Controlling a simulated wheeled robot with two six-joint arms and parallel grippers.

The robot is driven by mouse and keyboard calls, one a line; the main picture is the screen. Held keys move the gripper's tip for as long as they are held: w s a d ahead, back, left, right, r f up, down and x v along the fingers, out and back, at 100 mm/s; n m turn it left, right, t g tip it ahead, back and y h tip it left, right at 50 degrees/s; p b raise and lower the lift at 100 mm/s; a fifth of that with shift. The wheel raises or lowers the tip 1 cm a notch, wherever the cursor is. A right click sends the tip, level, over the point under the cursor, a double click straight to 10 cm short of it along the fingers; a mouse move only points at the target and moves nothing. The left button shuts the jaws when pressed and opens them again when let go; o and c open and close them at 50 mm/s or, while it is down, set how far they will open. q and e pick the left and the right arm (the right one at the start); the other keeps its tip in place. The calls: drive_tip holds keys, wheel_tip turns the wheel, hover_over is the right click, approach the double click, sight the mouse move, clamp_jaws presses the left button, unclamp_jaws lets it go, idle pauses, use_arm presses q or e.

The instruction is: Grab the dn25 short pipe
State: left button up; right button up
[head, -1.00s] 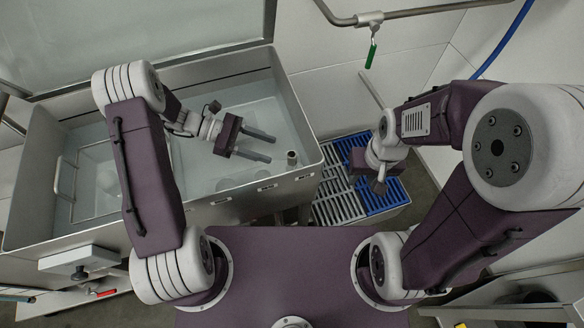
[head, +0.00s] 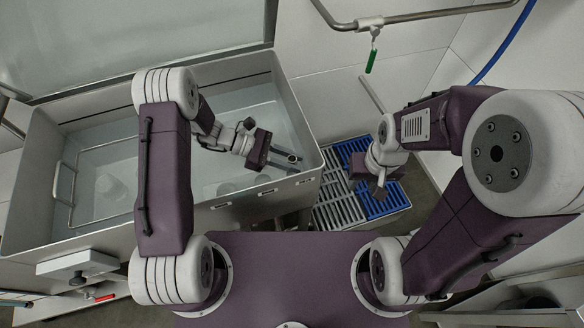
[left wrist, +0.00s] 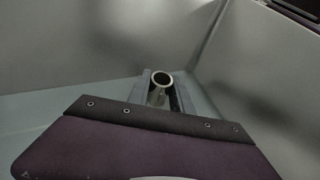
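The short pipe (left wrist: 160,92) is a shiny metal tube standing upright, its open round end facing up in the left wrist view. In the head view it shows as a small ring (head: 292,158) near the right front corner of the steel tank. My left gripper (head: 291,160) is low inside the tank, with one finger on each side of the pipe. The fingers look open around it, with little room; contact is hard to make out. My right gripper (head: 379,192) hangs over the floor grating, seemingly empty; its fingers are too small to read.
The steel tank (head: 30,195) has raised walls close to my left gripper. A wire handle (head: 64,185) and a round clear shape (head: 110,188) are at its left. Grey and blue grating (head: 385,200) lies to the right. A pipe with a green-handled valve (head: 372,60) runs above.

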use_arm(q)
clamp_jaws()
wheel_tip(320, 180, up, 18)
drive_tip(key=p, duration=0.3)
